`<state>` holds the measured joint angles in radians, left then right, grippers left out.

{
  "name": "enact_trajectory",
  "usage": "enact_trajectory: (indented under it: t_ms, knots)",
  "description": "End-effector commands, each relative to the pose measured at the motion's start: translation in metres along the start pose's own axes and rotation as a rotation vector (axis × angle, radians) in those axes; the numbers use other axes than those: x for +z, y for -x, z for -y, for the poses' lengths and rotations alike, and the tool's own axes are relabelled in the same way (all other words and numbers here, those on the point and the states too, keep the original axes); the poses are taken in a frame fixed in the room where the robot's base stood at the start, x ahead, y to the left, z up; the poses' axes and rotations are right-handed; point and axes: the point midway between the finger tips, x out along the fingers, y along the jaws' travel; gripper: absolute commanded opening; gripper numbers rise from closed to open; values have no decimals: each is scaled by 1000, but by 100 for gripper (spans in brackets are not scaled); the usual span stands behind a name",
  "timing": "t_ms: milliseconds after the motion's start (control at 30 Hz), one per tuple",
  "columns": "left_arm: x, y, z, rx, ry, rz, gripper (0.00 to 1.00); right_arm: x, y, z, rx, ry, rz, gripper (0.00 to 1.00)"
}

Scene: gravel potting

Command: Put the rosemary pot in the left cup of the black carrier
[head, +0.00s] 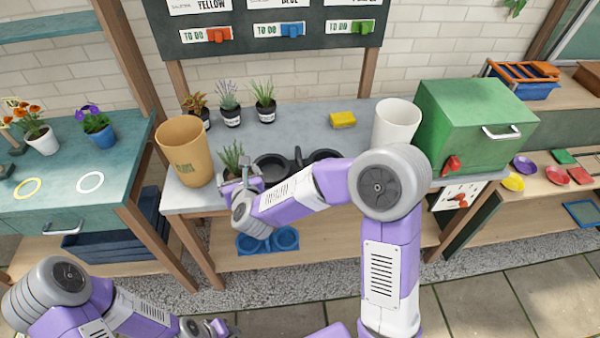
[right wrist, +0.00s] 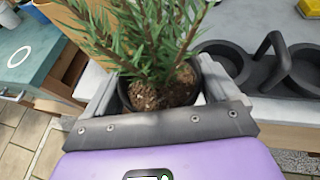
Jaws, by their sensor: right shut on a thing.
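The rosemary pot (right wrist: 133,100) is a dark pot with soil and green needle leaves; its foliage also shows in the head view (head: 232,157). My right gripper (head: 241,180) is shut on it, one finger on each side of the pot in the right wrist view (right wrist: 160,98). The pot is upright, just left of the black carrier (head: 297,154). The carrier has a left cup (right wrist: 215,50), a raised handle and a right cup, both cups looking empty. My right arm hides part of the carrier in the head view. My left gripper (head: 208,329) is low at the bottom, away from the bench; its jaws are unclear.
A tan bin (head: 184,150) stands left of the held pot. Several potted plants (head: 229,107) stand behind. A yellow sponge (head: 342,120), a white container (head: 395,122) and a green box (head: 475,125) are to the right. A blue double tray (head: 268,241) is below.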

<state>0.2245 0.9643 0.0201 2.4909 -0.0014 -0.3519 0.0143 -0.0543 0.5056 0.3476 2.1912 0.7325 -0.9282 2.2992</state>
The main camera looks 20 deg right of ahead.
Motion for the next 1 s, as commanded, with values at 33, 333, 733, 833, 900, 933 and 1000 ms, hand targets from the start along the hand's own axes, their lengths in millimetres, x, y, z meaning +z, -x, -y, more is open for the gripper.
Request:
enact_trajectory:
  t_ms: [33, 333, 733, 833, 900, 933, 1000]
  knots:
    - [0, 0, 0, 0, 1, 0, 45, 7, -10, 7, -39, -16, 5, 46]
    - [0, -2, 1, -1, 1, 0, 45, 45, -69, 77, -381, -151, 1, 46]
    - [-1, -12, 5, 0, 1, 0, 45, 31, -95, 104, -511, -212, 2, 46]
    - [-1, -15, 6, 0, 0, 0, 45, 20, -100, 104, -510, -212, 3, 46]
    - [-1, -16, 6, 0, 0, 0, 45, 15, -102, 104, -510, -212, 4, 46]
    - [-1, -17, 6, 0, 0, 0, 45, 13, -103, 104, -510, -213, 4, 46]
    - [-1, -19, 7, 0, 1, 0, 45, 3, -107, 104, -510, -211, 3, 46]
